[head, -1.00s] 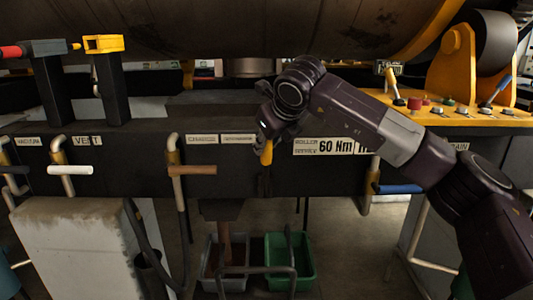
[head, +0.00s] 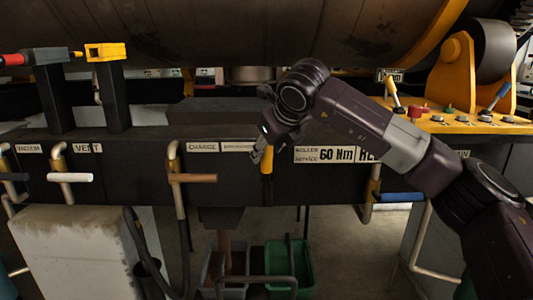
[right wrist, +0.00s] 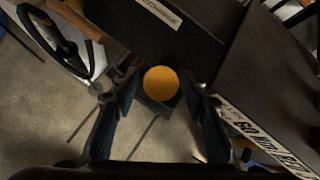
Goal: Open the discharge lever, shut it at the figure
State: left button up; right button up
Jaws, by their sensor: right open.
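A lever with a yellow grip (head: 267,162) hangs on the dark front beam, just right of a partly covered label (head: 238,147) that I take for the discharge label. My right gripper (head: 259,153) is at this grip, its fingers pointing down. In the right wrist view the grip shows end-on as a round yellow disc (right wrist: 161,83) between the two spread fingers (right wrist: 163,105). The fingers are open, with a gap on each side; I see no contact. The lever's pivot is hidden. My left gripper is not in view.
The charge lever (head: 193,178) has a brown grip left of it, and the vent lever (head: 70,177) a white one. A blue-gripped lever (head: 400,197) is to the right. A green bin (head: 303,263) and a grey bin (head: 240,285) stand below. A 60 Nm sign (head: 337,155) is close by.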

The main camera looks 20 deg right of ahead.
jog(key=v, duration=1)
jog(key=shift+s, duration=0.25)
jog(key=shift+r, duration=0.1)
dwell(6.7)
